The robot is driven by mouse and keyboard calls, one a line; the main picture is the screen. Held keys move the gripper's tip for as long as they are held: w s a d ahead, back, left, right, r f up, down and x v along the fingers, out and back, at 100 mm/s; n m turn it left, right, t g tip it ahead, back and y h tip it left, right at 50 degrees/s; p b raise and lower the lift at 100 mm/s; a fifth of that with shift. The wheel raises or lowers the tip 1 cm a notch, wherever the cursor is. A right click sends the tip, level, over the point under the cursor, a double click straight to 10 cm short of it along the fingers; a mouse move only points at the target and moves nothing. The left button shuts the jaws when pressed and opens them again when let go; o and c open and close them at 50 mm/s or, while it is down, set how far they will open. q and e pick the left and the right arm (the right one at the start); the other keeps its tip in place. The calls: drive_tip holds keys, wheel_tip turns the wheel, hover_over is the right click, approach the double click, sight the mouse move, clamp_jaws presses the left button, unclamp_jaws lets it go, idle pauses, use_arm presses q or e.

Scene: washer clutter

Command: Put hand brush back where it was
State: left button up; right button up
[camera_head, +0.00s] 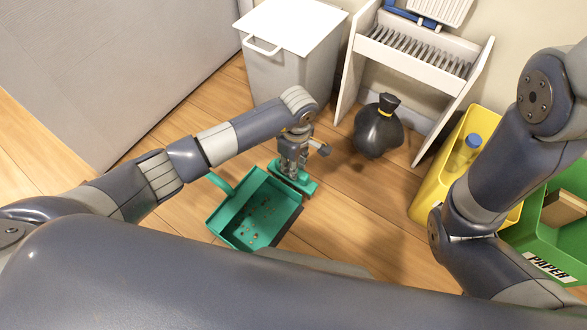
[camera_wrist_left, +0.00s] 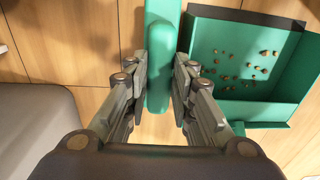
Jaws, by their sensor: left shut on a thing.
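The green hand brush (camera_head: 293,178) is at the far right edge of the green dustpan, low over the wooden floor. My left gripper (camera_head: 292,160) is shut on it from above. In the left wrist view, the green brush (camera_wrist_left: 160,60) runs between the two fingers of my left gripper (camera_wrist_left: 160,85). The green dustpan (camera_head: 225,220) lies on the floor with small brown crumbs in it. It also shows in the left wrist view (camera_wrist_left: 250,112), to the right of the brush. My right arm comes in at the right, but its gripper is out of view.
A white bin (camera_head: 285,65) stands behind my left arm. A black tied bag (camera_head: 378,130) sits by a white rack (camera_head: 415,65). A yellow bin (camera_head: 430,188) with a bottle and a green PAPER bin (camera_head: 530,235) stand at right. Bare floor (camera_head: 345,215) lies between.

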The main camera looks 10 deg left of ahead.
use_arm(q)
drive_tip(key=shift+f, duration=0.45)
drive_tip(key=o, duration=1)
drive_tip(key=shift+f, duration=0.15)
